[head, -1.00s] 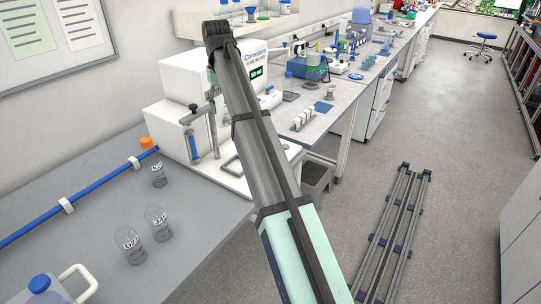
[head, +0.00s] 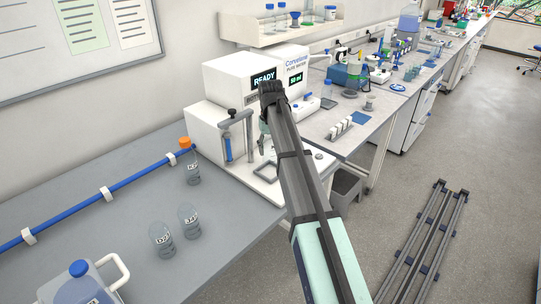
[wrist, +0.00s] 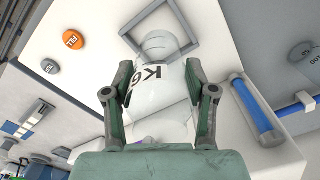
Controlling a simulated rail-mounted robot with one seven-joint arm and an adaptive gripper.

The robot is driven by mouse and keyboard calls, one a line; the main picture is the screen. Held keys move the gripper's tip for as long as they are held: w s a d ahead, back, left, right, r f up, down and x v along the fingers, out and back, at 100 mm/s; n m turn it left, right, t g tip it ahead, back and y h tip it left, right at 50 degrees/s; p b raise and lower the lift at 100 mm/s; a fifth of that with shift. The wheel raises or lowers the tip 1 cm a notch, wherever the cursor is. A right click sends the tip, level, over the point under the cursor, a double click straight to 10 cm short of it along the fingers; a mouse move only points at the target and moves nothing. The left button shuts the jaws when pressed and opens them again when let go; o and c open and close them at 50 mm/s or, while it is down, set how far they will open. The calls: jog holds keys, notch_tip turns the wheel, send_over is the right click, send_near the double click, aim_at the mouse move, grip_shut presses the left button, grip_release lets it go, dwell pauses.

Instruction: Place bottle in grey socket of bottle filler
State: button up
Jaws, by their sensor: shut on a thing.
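My gripper (wrist: 158,82) is shut on a clear bottle (wrist: 160,118) with a dark label that seems to read K6. One finger presses on each side of it in the wrist view. The grey square socket (wrist: 128,30) lies on the white bottle filler (wrist: 235,55) beyond the bottle's far end, partly hidden by it. I cannot tell whether bottle and socket touch. In the head view my gripper (head: 263,138) hangs above the filler's base, near the socket (head: 266,179), and the held bottle is hard to make out.
An orange button (wrist: 75,41) and a blue tube (wrist: 256,111) are on the filler. On the grey bench stand an orange-capped bottle (head: 192,172) and two clear bottles (head: 189,221) (head: 162,240). A blue-capped jug (head: 82,288) is at front left.

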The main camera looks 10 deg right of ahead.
aim_at(271, 158)
jog(key=shift+f+p, duration=0.5)
jog(key=shift+f, duration=1.8)
jog(key=o, duration=1.1)
jog(key=shift+f, duration=0.15)
jog(key=shift+o, duration=0.2)
notch_tip(271, 158, up, 12)
jog(key=b, duration=0.3)
jog(key=shift+r, duration=0.2)
